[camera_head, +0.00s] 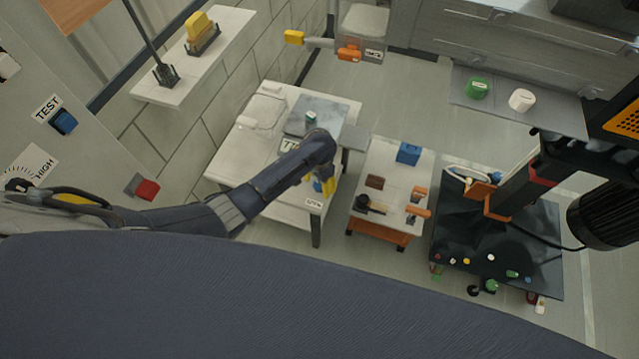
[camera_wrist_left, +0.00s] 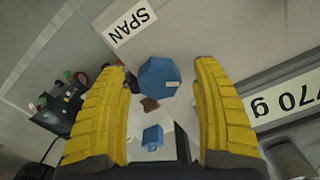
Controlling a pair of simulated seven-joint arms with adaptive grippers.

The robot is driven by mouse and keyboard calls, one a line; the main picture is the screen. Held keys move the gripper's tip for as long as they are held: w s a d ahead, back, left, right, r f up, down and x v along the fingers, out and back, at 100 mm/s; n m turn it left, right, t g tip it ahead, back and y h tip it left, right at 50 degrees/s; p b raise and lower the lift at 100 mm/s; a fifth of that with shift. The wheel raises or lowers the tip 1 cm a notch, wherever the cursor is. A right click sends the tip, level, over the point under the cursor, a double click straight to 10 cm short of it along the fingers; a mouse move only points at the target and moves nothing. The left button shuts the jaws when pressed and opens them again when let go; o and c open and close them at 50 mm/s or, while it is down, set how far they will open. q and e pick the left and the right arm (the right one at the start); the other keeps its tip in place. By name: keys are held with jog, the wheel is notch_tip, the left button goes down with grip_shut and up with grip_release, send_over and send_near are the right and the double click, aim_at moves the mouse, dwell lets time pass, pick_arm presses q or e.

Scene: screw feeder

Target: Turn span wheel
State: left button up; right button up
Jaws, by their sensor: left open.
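The blue, many-sided span wheel (camera_wrist_left: 159,79), with a small white mark on it, sits by the SPAN label (camera_wrist_left: 130,22) in the left wrist view. My left gripper (camera_wrist_left: 161,68) is open, with one yellow finger on each side of the wheel and gaps on both sides. I cannot tell how far the fingertips are from it in depth. In the head view my left arm reaches over the white table, and the yellow fingers (camera_head: 322,184) show at its front edge above a small label (camera_head: 314,203). The forearm hides part of the scale (camera_head: 325,112). My right gripper is not in view.
A readout ending "70 g" (camera_wrist_left: 285,100) lies right of the fingers in the wrist view. A low cart (camera_head: 394,165) with a blue block (camera_head: 408,153) stands right of the table. A dark machine base (camera_head: 490,238) is further right. Grey floor lies between them.

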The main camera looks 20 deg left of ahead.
aim_at(319, 184)
pick_arm(q)
jog(key=c, duration=1.3)
jog(key=shift+n, duration=1)
jog(key=shift+a+n, duration=0.15)
jog(key=shift+n, duration=0.15)
jog(key=o, duration=1.3)
notch_tip(319, 184, up, 12)
